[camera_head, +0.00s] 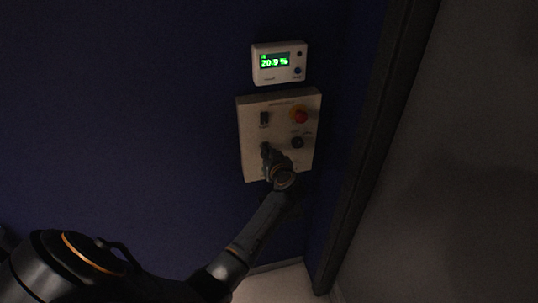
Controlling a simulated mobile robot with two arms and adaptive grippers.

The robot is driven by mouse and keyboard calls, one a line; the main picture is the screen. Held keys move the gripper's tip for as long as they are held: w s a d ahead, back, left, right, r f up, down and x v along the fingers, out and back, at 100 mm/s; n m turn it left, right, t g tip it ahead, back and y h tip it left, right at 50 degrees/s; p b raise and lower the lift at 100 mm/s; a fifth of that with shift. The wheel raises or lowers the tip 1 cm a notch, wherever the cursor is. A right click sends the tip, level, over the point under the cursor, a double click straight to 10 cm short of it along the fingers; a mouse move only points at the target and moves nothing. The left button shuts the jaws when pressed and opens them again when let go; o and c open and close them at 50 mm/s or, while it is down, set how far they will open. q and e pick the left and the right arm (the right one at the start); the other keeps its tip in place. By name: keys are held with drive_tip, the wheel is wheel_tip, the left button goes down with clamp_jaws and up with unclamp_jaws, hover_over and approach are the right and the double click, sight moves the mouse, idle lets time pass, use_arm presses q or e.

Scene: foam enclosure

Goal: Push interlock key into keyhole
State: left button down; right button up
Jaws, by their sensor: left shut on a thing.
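A pale control panel (279,105) is mounted on the dark blue wall, right of the middle of the head view. It carries a red emergency button with a yellow ring (300,115), a dark switch (264,118) at upper left and a round dark knob (297,142) at the right. My left gripper (267,152) is at the lower left part of the panel, shut on a small dark thing, probably the interlock key. My gripper and wrist hide most of it and the keyhole, so I cannot tell how far in it is. My right gripper is not in view.
A white display box (279,64) with a green reading of about 20.9 % hangs just above the panel. A dark vertical post (372,140) stands close on the right, with a grey surface beyond. The blue wall (120,110) at the left is bare.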

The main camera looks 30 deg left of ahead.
use_arm(q)
drive_tip(key=shift+w+a, duration=0.1)
drive_tip(key=shift+a, duration=0.05)
drive_tip(key=c, duration=1.4)
unclamp_jaws()
drive_tip(key=v, duration=1.2)
